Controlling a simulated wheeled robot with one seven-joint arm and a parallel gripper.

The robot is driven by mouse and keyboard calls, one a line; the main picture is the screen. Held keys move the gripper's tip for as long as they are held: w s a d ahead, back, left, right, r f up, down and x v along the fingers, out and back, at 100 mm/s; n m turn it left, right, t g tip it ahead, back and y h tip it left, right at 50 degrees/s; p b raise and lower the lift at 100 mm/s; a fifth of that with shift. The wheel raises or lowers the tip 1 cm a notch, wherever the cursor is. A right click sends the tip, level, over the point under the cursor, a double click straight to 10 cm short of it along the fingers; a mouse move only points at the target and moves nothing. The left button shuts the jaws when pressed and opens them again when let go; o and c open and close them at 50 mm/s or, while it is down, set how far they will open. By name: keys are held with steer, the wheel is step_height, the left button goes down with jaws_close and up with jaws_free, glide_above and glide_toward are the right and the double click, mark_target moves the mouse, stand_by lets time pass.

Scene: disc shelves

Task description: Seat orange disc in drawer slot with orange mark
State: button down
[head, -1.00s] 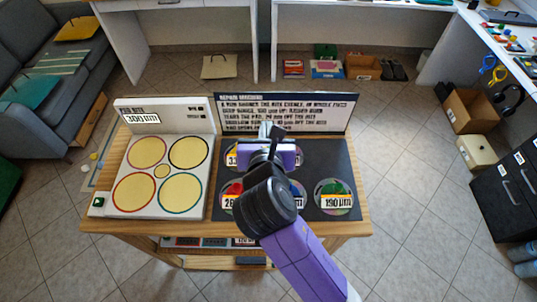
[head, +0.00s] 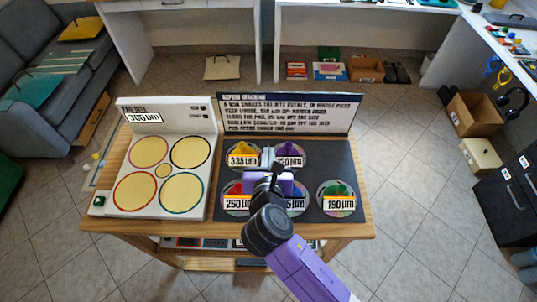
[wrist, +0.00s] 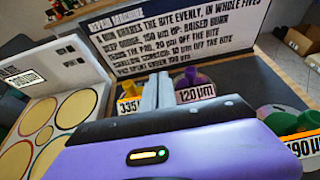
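The disc that looks closest to orange has a yellow-orange knob and a 335 µm label (head: 241,156); it lies at the back left of the dark mat. In the wrist view its label and knob (wrist: 130,95) show just left of my fingers. My gripper (head: 268,157) is over the mat, right of that disc and left of the purple-knobbed 120 µm disc (head: 290,155). In the wrist view its grey fingers (wrist: 156,92) are together with nothing visible between them. No orange-marked drawer slot can be made out.
Red-knobbed (head: 235,197) and green-knobbed (head: 337,198) discs lie on the front of the mat; another is partly behind my gripper. A white panel (head: 128,198) with several yellow circles stands left. A sign (head: 290,112) rises behind. A lower shelf (head: 190,243) is under the table, partly hidden.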

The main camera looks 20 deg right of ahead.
steer(key=shift+f, duration=0.2)
steer(key=c, duration=1.7)
jaws_free()
steer(key=shift+r, duration=0.1)
steer(key=shift+r, duration=0.15)
steer(key=v, duration=1.2)
steer(key=shift+d, duration=0.1)
